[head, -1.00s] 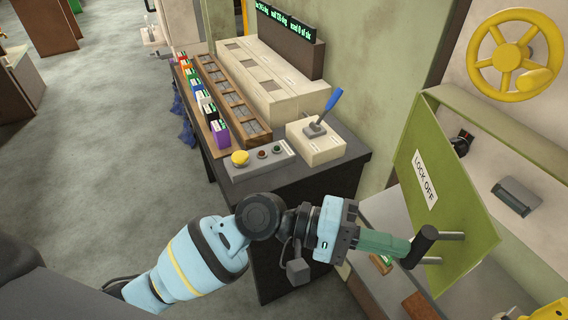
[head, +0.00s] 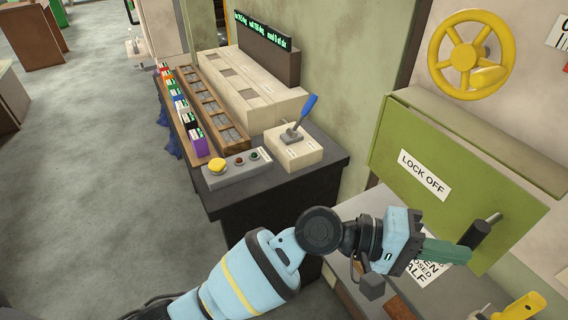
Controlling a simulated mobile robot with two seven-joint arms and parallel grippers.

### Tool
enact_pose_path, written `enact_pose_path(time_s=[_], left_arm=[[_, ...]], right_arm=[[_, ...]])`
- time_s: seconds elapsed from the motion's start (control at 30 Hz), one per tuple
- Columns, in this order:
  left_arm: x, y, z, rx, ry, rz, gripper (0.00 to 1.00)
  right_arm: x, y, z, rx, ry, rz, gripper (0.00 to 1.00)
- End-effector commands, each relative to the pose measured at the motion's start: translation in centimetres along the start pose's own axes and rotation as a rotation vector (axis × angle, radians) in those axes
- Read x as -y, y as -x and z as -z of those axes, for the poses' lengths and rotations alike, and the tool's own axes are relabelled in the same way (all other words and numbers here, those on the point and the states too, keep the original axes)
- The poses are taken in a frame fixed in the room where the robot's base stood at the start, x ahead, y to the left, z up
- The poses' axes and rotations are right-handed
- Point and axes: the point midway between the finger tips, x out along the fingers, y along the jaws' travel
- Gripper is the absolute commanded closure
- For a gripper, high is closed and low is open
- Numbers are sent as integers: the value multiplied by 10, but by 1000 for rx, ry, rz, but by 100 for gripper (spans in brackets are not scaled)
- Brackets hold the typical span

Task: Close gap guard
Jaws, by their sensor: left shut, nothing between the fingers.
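The gap guard appears to be the green hinged panel (head: 410,145) with a "LOCK OFF" label (head: 425,175), at the right of the head view. It hangs down at a slant over the front of the pale machine. A dark handle (head: 475,234) sticks out on a metal post near its lower right. My left gripper (head: 468,252) is shut and empty, with its green fingers beside the lower end of this handle. I cannot tell whether they touch. My right gripper is not in view.
A yellow handwheel (head: 468,55) is above the panel. A dark bench (head: 285,200) to the left carries a grey button box (head: 236,170), a blue-handled lever box (head: 293,150) and a rack of coloured blocks. A yellow part (head: 525,306) sits at lower right. Floor at left is clear.

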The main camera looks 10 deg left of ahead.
Motion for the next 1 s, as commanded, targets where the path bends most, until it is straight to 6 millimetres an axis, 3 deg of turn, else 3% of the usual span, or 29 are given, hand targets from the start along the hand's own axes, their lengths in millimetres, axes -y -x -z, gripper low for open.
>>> enact_pose_path(time_s=[0.3,1.0], left_arm=[[0,-14,6,-1,1,0,100],[0,-14,6,-1,0,0,100]], right_arm=[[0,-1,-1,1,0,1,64],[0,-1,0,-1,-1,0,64]])
